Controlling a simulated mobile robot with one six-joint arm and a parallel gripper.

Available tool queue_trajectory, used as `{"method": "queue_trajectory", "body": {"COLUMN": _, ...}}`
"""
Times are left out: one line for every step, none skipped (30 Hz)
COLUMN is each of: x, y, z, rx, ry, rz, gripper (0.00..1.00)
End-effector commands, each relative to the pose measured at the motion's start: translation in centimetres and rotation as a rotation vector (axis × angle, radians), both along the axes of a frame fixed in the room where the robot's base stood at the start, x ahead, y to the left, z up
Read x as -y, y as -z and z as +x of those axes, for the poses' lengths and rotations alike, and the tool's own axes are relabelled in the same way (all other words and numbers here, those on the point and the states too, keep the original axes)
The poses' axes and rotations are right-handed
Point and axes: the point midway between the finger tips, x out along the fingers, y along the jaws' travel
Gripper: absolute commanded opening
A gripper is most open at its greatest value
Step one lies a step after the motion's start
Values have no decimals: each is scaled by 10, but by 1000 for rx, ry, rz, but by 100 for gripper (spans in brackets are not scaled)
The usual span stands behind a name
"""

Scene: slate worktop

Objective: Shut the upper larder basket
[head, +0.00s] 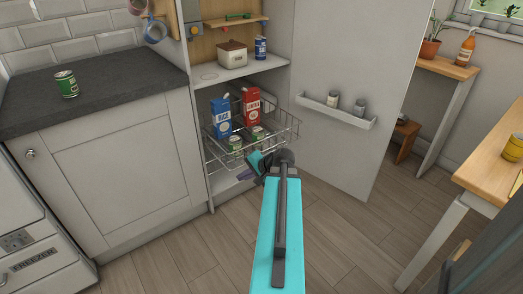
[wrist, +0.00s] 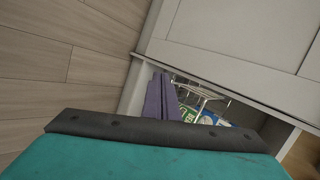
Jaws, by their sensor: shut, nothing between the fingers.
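The upper larder basket (head: 285,125) is a wire basket pulled out of the open larder. It holds a blue carton (head: 221,117), a red carton (head: 251,108) and green cans (head: 235,143). In the wrist view, part of the wire basket (wrist: 203,92) shows beyond my fingers, with some of its contents. My gripper (head: 244,174) has purple fingers, shut and empty, low in front of the larder by the basket's near side. The fingers also show in the wrist view (wrist: 160,98). My arm hides part of the space below the basket; I cannot tell whether the fingers touch it.
The larder door (head: 345,65) stands open on the right, with a small rack (head: 335,111) holding two jars. A wooden table (head: 490,165) stands at right. The floor in front is clear.

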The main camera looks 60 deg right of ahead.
Motion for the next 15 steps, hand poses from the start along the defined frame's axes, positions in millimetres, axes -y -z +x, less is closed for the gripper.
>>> {"method": "queue_trajectory", "body": {"x": 19, "y": -7, "z": -10, "rx": 27, "ry": 42, "rz": -6, "gripper": 0}}
{"method": "queue_trajectory", "body": {"x": 28, "y": -13, "z": -16, "rx": 45, "ry": 65, "rz": -7, "gripper": 0}}
{"method": "queue_trajectory", "body": {"x": 41, "y": -22, "z": -23, "rx": 66, "ry": 95, "rz": -11, "gripper": 0}}
{"method": "queue_trajectory", "body": {"x": 50, "y": -28, "z": -29, "rx": 82, "ry": 117, "rz": -13, "gripper": 0}}
{"method": "queue_trajectory", "body": {"x": 58, "y": -35, "z": -35, "rx": 99, "ry": 139, "rz": -16, "gripper": 0}}
{"method": "queue_trajectory", "body": {"x": 70, "y": -43, "z": -44, "rx": 120, "ry": 166, "rz": -20, "gripper": 0}}
{"method": "queue_trajectory", "body": {"x": 77, "y": -50, "z": -50, "rx": 136, "ry": 187, "rz": -22, "gripper": 0}}
{"method": "queue_trajectory", "body": {"x": 85, "y": -56, "z": -56, "rx": 150, "ry": 206, "rz": -25, "gripper": 0}}
{"method": "queue_trajectory", "body": {"x": 94, "y": -63, "z": -64, "rx": 169, "ry": 229, "rz": -27, "gripper": 0}}
{"method": "queue_trajectory", "body": {"x": 99, "y": -68, "z": -69, "rx": 181, "ry": 245, "rz": -30, "gripper": 0}}
{"method": "queue_trajectory", "body": {"x": 105, "y": -73, "z": -74, "rx": 192, "ry": 258, "rz": -33, "gripper": 0}}
{"method": "queue_trajectory", "body": {"x": 111, "y": -79, "z": -80, "rx": 206, "ry": 275, "rz": -37, "gripper": 0}}
{"method": "queue_trajectory", "body": {"x": 114, "y": -83, "z": -84, "rx": 215, "ry": 285, "rz": -39, "gripper": 0}}
{"method": "queue_trajectory", "body": {"x": 118, "y": -86, "z": -88, "rx": 222, "ry": 294, "rz": -39, "gripper": 0}}
{"method": "queue_trajectory", "body": {"x": 121, "y": -90, "z": -92, "rx": 229, "ry": 304, "rz": -42, "gripper": 0}}
